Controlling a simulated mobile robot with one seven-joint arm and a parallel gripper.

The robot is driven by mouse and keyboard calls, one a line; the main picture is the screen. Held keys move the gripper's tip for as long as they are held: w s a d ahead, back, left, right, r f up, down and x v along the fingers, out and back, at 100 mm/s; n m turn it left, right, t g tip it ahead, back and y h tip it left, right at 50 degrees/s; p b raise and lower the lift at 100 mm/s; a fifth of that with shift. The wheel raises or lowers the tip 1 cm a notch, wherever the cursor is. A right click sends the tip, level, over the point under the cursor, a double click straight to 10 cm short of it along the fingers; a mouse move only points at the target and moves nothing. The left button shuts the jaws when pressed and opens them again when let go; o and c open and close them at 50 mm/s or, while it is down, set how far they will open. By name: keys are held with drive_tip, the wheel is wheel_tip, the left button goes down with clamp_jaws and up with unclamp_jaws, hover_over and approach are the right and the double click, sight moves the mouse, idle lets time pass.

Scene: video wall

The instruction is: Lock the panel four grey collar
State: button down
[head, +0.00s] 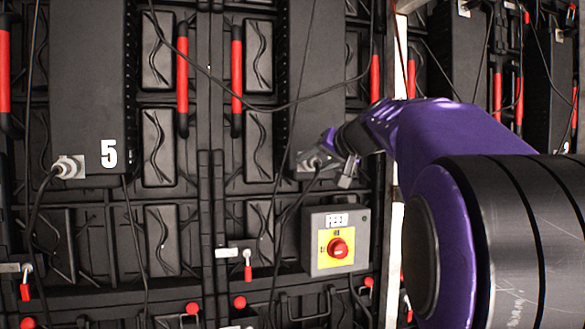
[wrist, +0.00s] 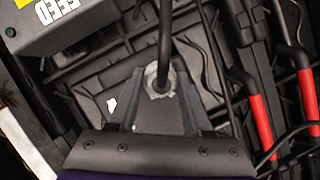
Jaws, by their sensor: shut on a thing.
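The grey collar (wrist: 157,78) sits around a black cable in the wrist view, between the two dark fingers of my gripper (wrist: 160,88). The fingers are shut on it. In the head view my gripper (head: 326,164) is at the lower edge of the dark panel module (head: 318,110) right of the one marked 5, and it largely hides the collar there. The collar's locking marks are too small to read.
A grey switch box (head: 318,262) with a yellow plate and red knob is just below my gripper; a grey box lettered FEED (wrist: 75,22) shows in the wrist view. Loose black cables hang close by. Red handles (head: 237,75) stand on the frame. Module 5 (head: 88,110) is at left.

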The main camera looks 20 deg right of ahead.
drive_tip(key=shift+d+m+y, duration=0.1)
drive_tip(key=shift+m+y, duration=0.4)
drive_tip(key=shift+m, duration=0.4)
drive_tip(key=shift+t, duration=0.3)
drive_tip(key=shift+c, duration=1.6)
unclamp_jaws()
